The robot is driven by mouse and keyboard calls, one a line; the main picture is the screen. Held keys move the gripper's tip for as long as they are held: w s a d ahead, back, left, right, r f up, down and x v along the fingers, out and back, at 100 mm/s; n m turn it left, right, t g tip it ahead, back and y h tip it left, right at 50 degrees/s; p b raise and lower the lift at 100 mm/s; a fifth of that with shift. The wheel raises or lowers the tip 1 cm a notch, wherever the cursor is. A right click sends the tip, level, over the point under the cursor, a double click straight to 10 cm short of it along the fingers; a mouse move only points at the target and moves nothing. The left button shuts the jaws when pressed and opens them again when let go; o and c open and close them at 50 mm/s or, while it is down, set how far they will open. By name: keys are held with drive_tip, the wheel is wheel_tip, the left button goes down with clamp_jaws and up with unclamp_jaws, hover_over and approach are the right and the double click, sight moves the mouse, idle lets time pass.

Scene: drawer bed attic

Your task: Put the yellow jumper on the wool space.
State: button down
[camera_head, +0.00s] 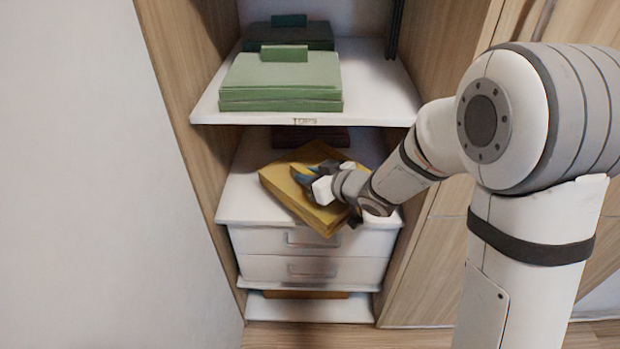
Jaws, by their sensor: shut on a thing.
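The yellow jumper (327,217) is a folded, flat, mustard-yellow block. My gripper (318,180) is shut on it and holds it tilted, with its near corner low, at the middle shelf (243,202) above the drawers. My gripper partly covers its top. I cannot tell whether its underside touches the shelf. A label (306,121) on the upper shelf's front edge is too small to read for certain. I cannot tell which place is the wool space.
Green folded clothes (280,85) lie on the upper shelf (375,85), with a darker green stack (289,37) behind. A dark red folded thing (310,137) lies behind the jumper. Two white drawers (312,240) are closed below. An orange-brown thing (305,294) lies on the bottom shelf (310,309). Wooden side panels bound the shelves.

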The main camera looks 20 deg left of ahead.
drive_tip(key=shift+w+a, duration=0.15)
drive_tip(key=shift+w, duration=0.35)
drive_tip(key=shift+w+a, duration=0.15)
drive_tip(key=shift+w, duration=0.35)
drive_tip(key=shift+w+f, duration=0.1)
drive_tip(key=shift+f, duration=0.05)
drive_tip(key=shift+f+b, duration=0.95)
drive_tip(key=shift+f, duration=0.6)
drive_tip(key=shift+f, duration=0.1)
drive_tip(key=c, duration=1.3)
unclamp_jaws()
drive_tip(key=shift+o, duration=0.2)
